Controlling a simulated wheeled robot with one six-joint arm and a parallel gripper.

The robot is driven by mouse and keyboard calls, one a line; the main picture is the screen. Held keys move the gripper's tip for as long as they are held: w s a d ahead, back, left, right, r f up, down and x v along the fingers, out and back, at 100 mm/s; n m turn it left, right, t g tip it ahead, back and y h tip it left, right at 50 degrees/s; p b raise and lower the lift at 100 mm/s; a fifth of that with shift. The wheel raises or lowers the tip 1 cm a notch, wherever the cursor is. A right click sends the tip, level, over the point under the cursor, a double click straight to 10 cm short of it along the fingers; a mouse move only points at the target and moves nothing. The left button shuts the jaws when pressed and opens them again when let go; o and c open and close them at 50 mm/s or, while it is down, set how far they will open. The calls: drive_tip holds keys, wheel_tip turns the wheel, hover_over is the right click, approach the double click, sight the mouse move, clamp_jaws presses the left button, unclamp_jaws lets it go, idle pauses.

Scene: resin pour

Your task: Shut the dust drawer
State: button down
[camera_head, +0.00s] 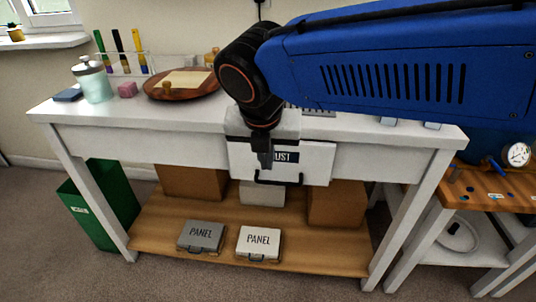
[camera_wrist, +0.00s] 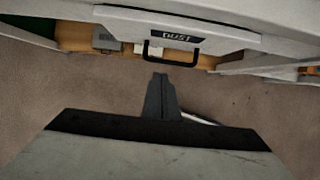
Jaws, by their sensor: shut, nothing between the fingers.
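The dust drawer (camera_head: 312,166) is under the white workbench, with a white front, a dark label partly reading "DUST" and a black bar handle (camera_head: 278,180). Its front seems to stand out from the bench's face; how far is hard to tell. My gripper (camera_head: 265,162) is shut and empty, pointing down in front of the drawer, and hides part of the label and front. In the wrist view the drawer front (camera_wrist: 120,20) and handle (camera_wrist: 174,52) lie beyond my fingertips (camera_wrist: 160,76), with a gap of floor showing between.
The bench top (camera_head: 140,112) holds a wooden plate (camera_head: 205,87), a glass jar (camera_head: 92,82) and a pink block (camera_head: 127,90). A green bin (camera_head: 95,200) stands left, another table (camera_head: 495,190) right.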

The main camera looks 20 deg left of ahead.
sight(269, 181)
drive_tip(key=x, duration=0.7)
drive_tip(key=shift+w+f, duration=0.15)
drive_tip(key=shift+f, duration=0.15)
drive_tip(key=shift+w+a+f, duration=0.1)
drive_tip(key=shift+w+a, duration=0.05)
drive_tip(key=shift+w, duration=0.4)
drive_tip(key=shift+w+a+f, duration=0.1)
drive_tip(key=shift+w, duration=0.45)
drive_tip(key=shift+w+a+r, duration=0.1)
drive_tip(key=shift+w+a, duration=0.15)
drive_tip(key=shift+w, duration=0.65)
drive_tip(key=w, duration=0.2)
drive_tip(key=w+a, duration=0.1)
drive_tip(key=w, duration=0.1)
drive_tip(key=shift+w, duration=0.15)
drive_tip(key=shift+w+r, duration=0.1)
